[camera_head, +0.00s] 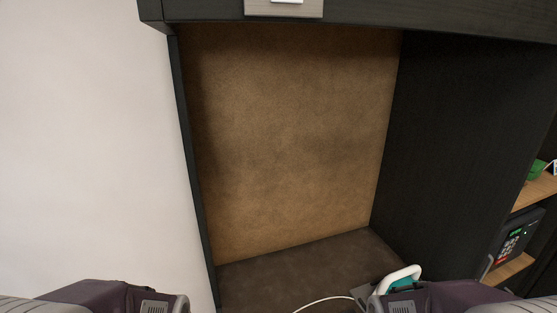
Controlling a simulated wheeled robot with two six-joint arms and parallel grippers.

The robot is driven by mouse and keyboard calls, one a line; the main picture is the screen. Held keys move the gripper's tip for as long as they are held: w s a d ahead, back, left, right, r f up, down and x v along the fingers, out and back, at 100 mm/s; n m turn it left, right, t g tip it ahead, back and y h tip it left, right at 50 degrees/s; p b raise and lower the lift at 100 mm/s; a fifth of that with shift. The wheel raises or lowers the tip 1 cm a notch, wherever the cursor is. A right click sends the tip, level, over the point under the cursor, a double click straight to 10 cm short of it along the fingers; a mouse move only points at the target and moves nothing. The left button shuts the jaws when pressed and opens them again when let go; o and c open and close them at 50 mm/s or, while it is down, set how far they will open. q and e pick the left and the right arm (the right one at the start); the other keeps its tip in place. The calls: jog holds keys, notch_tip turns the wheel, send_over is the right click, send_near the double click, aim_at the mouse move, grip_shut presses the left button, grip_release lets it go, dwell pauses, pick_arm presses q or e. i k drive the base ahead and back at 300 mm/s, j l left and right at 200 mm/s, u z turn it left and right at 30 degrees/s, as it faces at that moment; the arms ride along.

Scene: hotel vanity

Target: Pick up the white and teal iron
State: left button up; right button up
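The white and teal iron (402,279) shows at the lower right of the head view, on the dark brown surface (300,270) of the alcove. Its white handle and a bit of teal body are visible. The rest is hidden behind my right arm or cut off by the bottom edge. A white cord runs from it to the left along the surface. Parts of my left and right arms show at the bottom left and bottom right. The fingers of both grippers are out of view.
The alcove has a brown back panel (295,140) and dark side walls. A white wall (85,150) is at left. At right, shelves hold a dark safe (515,237) with a keypad and a green object (536,170). The surface left of the iron is clear except for the cord.

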aim_at(396, 284)
jog(key=z, duration=1.2)
jog(key=i+l+u, duration=0.2)
jog(key=l+u, duration=0.25)
jog(key=i+l+u, duration=0.1)
jog(key=l+u, duration=0.2)
jog(key=u, duration=0.15)
jog(key=l+u, duration=1.3)
jog(key=k+l+u, duration=0.25)
jog(key=l+u, duration=0.2)
jog(key=k+l+u, duration=0.2)
jog(key=l+u, duration=0.25)
jog(key=k+l+u, duration=0.2)
jog(key=u, duration=0.25)
